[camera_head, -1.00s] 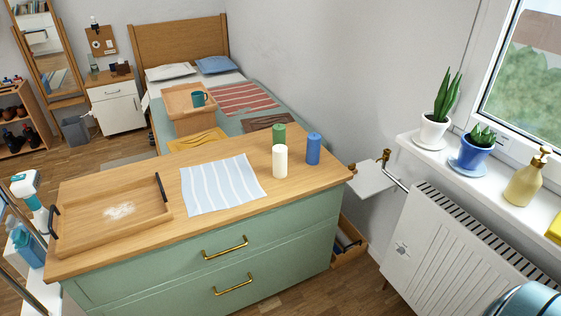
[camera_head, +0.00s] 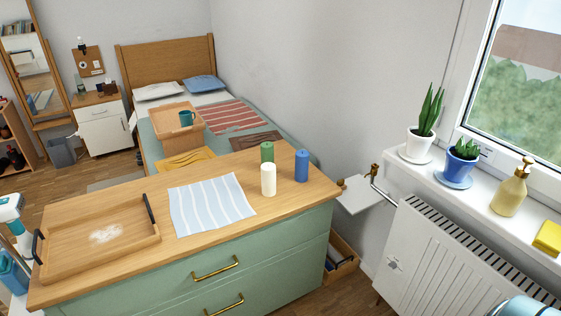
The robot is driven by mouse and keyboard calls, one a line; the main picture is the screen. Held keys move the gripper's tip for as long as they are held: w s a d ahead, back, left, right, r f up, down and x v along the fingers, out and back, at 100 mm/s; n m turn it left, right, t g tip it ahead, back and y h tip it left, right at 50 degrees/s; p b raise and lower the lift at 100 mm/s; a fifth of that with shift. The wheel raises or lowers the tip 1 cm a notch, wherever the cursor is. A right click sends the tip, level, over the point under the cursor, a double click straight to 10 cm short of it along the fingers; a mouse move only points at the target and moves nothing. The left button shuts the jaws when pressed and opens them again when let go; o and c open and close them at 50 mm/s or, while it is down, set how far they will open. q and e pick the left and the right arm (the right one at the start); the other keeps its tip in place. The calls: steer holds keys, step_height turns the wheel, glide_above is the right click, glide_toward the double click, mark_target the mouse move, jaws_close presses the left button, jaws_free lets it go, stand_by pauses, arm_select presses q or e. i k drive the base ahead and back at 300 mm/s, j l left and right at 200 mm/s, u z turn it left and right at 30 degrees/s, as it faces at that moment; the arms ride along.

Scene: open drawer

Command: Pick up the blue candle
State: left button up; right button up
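The blue candle (camera_head: 301,166) stands upright on the wooden top of the green dresser (camera_head: 110,192), near its back right corner. A green candle (camera_head: 267,152) stands to its left. A white candle (camera_head: 268,180) stands in front of the green one, to the left of and nearer than the blue one. The three candles appear close together, with a small gap around the blue one.
A striped cloth (camera_head: 210,203) and a wooden tray (camera_head: 62,262) with dark handles and a white powdery patch lie on the dresser. A radiator (camera_head: 440,262) and a sill with potted plants (camera_head: 424,133) are at right. The dresser's right front top is clear.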

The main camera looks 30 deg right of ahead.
mark_target(303, 157)
steer(key=i+l, duration=0.1)
steer(key=i, duration=0.2)
steer(key=i+l, duration=0.15)
steer(key=i+z, duration=0.1)
steer(key=z, duration=1.7)
